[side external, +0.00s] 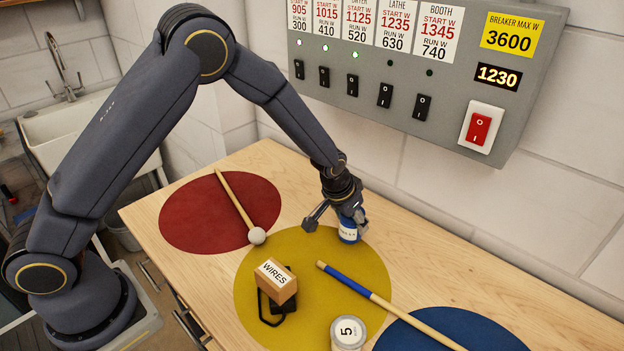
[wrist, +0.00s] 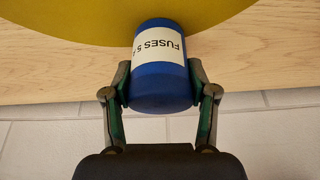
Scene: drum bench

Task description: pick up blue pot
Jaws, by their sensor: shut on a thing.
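The blue pot (side external: 348,232) has a white label and is at the far edge of the yellow round mat (side external: 262,254) on the bench. In the wrist view the blue pot (wrist: 160,85) shows its label reading "FUSES" with more text partly turned out of sight. My gripper (side external: 338,217) is over it, with one finger on each side, and it also shows in the wrist view (wrist: 160,95). The fingers are shut on the pot's sides. I cannot tell whether the pot's base touches the bench.
A wooden block labelled WIRES (side external: 275,280), a pot marked 5 (side external: 348,334) and a blue-and-wood stick (side external: 385,303) lie in front. A mallet (side external: 238,205) crosses the red mat (side external: 190,215). A blue mat (side external: 480,330) is at right. The switch panel (side external: 440,90) hangs behind.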

